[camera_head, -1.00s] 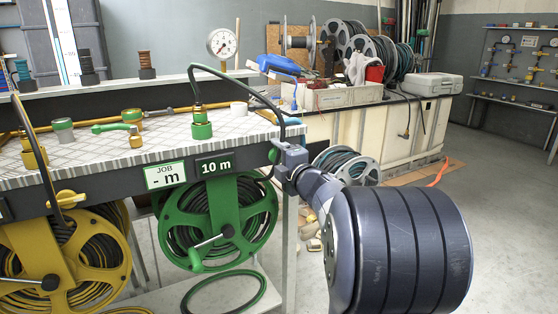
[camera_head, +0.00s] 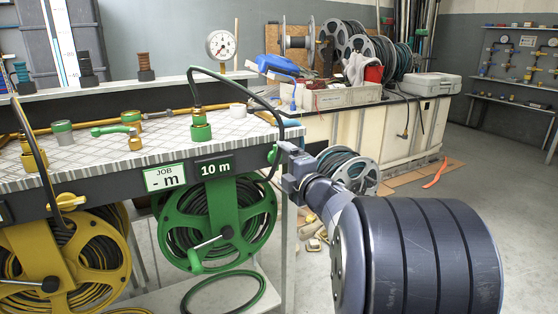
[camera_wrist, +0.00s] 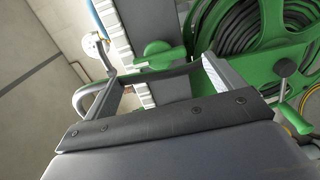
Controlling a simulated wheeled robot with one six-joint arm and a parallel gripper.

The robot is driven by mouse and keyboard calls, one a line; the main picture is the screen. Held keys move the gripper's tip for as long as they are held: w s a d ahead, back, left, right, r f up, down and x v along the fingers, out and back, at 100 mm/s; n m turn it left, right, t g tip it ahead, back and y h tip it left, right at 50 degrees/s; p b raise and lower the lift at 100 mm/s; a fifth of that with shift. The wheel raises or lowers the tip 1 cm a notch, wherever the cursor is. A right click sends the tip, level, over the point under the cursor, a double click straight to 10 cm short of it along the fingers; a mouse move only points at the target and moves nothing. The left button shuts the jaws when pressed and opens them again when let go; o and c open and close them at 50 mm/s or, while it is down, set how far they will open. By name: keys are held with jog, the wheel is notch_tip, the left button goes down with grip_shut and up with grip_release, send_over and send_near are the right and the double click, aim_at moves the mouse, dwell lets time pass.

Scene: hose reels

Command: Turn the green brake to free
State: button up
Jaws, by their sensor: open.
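The green brake (camera_head: 273,154) is a small green knob at the right end of the bench's front rail, beside the 10 m sign (camera_head: 215,167). In the wrist view the brake (camera_wrist: 157,50) shows as a round green hub with a short bar, just beyond the fingertips. My gripper (camera_head: 284,150) is at the brake's right side in the head view, partly hiding it. In the wrist view my gripper (camera_wrist: 160,72) is open, its fingers spread either side of the brake's line. I cannot tell whether they touch it. The green reel (camera_head: 218,222) hangs below.
A yellow reel (camera_head: 62,262) with a yellow brake (camera_head: 66,201) is at the left. A black hose arches over the green fitting (camera_head: 201,131) and down near my gripper. A JOB sign (camera_head: 165,177) reads "- m". Open floor lies to the right.

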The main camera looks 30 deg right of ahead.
aim_at(276, 159)
jog(key=s+p, duration=0.1)
jog(key=s, duration=0.6)
jog(key=shift+d, duration=0.1)
jog(key=w+b, duration=0.2)
jog(key=w, duration=0.9)
jog(key=shift+a, duration=0.2)
jog(key=shift+s, duration=0.1)
jog(key=shift+s, duration=0.1)
